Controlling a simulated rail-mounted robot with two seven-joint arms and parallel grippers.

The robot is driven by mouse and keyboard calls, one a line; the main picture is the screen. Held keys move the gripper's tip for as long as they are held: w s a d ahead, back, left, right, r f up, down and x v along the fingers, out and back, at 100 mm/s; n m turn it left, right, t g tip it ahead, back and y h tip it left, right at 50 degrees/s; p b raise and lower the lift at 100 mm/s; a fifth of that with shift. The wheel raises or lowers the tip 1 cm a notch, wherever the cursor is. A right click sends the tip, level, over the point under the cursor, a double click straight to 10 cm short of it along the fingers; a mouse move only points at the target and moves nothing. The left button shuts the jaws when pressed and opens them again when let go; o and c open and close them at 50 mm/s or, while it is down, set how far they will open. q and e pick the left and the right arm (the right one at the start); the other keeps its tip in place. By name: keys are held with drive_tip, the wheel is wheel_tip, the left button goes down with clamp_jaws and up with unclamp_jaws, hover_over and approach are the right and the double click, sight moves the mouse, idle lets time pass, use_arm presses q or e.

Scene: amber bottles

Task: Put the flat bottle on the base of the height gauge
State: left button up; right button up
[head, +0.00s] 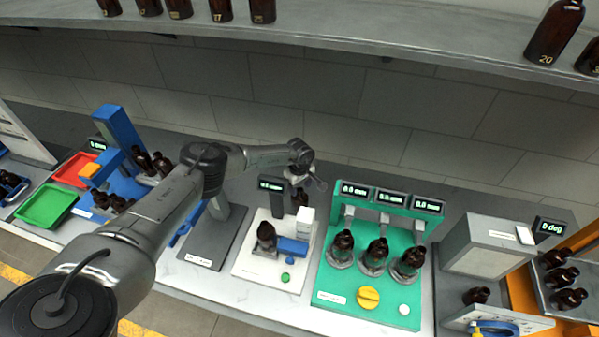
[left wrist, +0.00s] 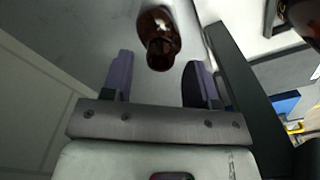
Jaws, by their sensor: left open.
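A single amber bottle (head: 300,198) stands on the grey bench behind the white plate; I cannot tell its flat shape. In the left wrist view an amber bottle (left wrist: 160,38) has its neck toward the camera, ahead of and between the fingers. My left gripper (head: 317,182) is just above and beside the bottle; in the left wrist view its fingers (left wrist: 158,82) are apart and empty. A dark grey base plate (head: 206,250) with an upright column looks like the height gauge; my left arm hides part of it. My right gripper is not in view.
The white plate (head: 248,262) beside the grey base holds a bottle, a blue block and a white box. A green stand (head: 335,285) with three bottles is to its right. A bottle shelf (head: 330,38) crosses above. The grey base's visible surface is bare.

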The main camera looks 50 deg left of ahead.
use_arm(q)
drive_tip(key=shift+o, duration=0.4)
wheel_tip(320, 180, up, 10)
drive_tip(key=b, duration=0.1)
drive_tip(key=shift+f, duration=0.15)
